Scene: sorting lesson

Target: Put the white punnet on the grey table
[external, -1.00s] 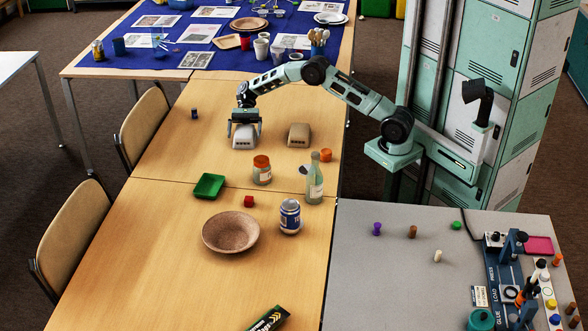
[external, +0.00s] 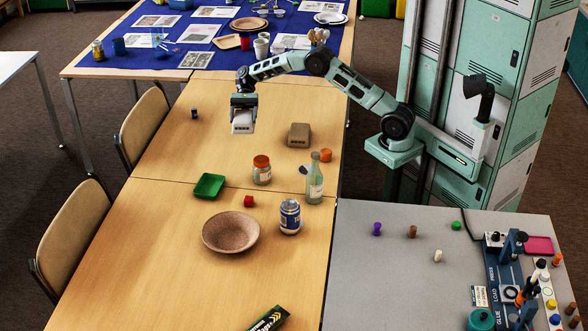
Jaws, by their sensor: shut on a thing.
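The white punnet (external: 243,122) is held in my gripper (external: 243,104), which is shut on it above the wooden table (external: 160,250). The punnet hangs clear of the tabletop and is partly hidden by the gripper. A similar brown punnet (external: 299,134) stands on the wood to its right. The grey table (external: 375,275) is at the lower right, beside the wooden table and well away from my gripper.
A jar (external: 262,170), a bottle (external: 315,180) and an orange object (external: 326,155) stand between my gripper and the grey table. Small pegs (external: 413,232) and a machine (external: 505,275) occupy its back and right; its front left is bare.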

